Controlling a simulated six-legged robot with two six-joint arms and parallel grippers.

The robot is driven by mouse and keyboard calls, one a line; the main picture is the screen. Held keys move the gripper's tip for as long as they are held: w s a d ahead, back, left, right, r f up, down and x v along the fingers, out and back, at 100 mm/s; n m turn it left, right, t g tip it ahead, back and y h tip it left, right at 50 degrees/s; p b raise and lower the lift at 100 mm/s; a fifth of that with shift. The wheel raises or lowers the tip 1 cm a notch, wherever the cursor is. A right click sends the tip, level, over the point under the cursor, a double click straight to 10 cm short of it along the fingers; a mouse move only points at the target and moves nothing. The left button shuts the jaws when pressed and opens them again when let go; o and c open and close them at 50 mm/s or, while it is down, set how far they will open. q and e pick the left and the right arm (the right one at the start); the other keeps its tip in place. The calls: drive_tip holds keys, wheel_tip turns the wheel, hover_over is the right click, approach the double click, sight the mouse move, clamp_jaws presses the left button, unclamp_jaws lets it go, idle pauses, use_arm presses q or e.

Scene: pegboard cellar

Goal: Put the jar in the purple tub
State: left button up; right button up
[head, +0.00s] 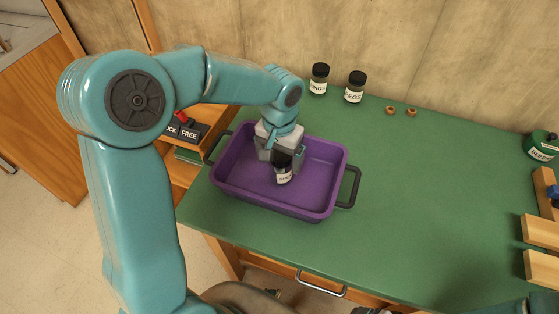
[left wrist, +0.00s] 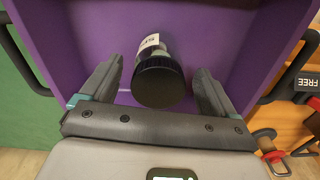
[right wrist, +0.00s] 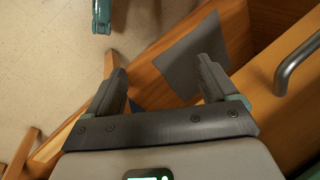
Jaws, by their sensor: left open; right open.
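The purple tub (head: 325,165) stands on the green table with a dark handle at each end. The jar (head: 284,176), with a dark lid and a white label, is inside the tub. In the left wrist view the jar (left wrist: 160,75) shows lid toward the camera, over the purple floor. My left gripper (head: 280,158) is open above the tub, its fingers on either side of the jar with gaps showing. My right gripper (right wrist: 160,75) is open and empty, over a wooden surface with a grey patch and the floor.
Two more dark-lidded jars, one labelled PEGS (head: 355,88) and one beside it (head: 319,79), stand at the table's back. Two small orange rings (head: 401,111) lie to their right. A green tin (head: 541,146) and wooden blocks (head: 541,231) are at the right. The table's middle is clear.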

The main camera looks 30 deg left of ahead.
use_arm(q)
wheel_tip(320, 180, up, 10)
drive_tip(key=shift+f+p, duration=0.2)
drive_tip(key=shift+p, duration=0.1)
idle(0.3)
